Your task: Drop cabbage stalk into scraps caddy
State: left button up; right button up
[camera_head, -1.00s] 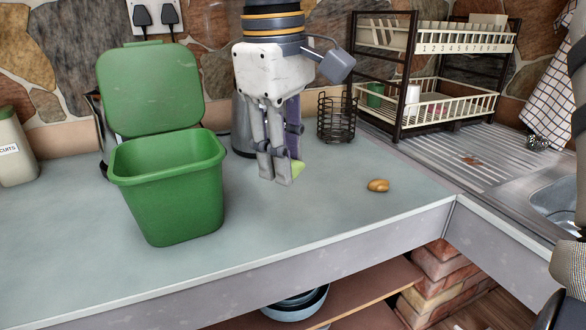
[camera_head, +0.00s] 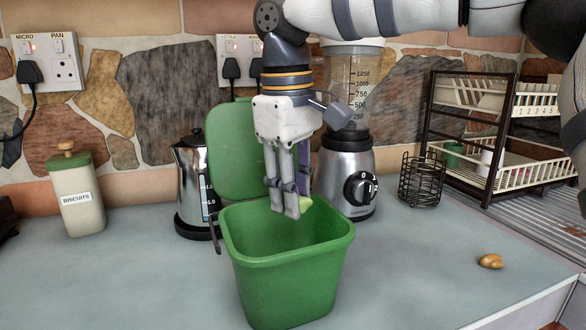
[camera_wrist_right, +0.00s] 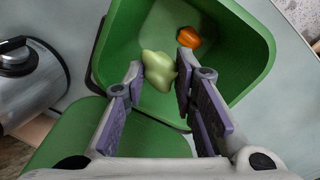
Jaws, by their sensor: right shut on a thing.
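The scraps caddy (camera_head: 290,285) is a green open bin on the counter, its lid (camera_head: 240,150) raised at the back. My right gripper (camera_head: 290,212) points down over the caddy's opening, near its back rim. It is shut on the cabbage stalk (camera_wrist_right: 159,71), a pale green lump between the fingertips in the right wrist view. In the head view only a sliver of the stalk (camera_head: 305,202) shows beside the fingers. An orange-red scrap (camera_wrist_right: 188,37) lies inside the caddy in the right wrist view. My left gripper is not in view.
A kettle (camera_head: 192,185) and a blender (camera_head: 348,175) stand behind the caddy. A biscuits jar (camera_head: 78,197) is at the left. A wire basket (camera_head: 421,180), a dish rack (camera_head: 490,185) and a small brown item (camera_head: 491,261) are at the right.

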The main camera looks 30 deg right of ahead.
jog(key=shift+f, duration=0.55)
jog(key=o, duration=0.9)
jog(key=r, duration=0.8)
jog(key=a+r, duration=0.1)
jog(key=r, duration=0.3)
jog(key=shift+s, duration=0.2)
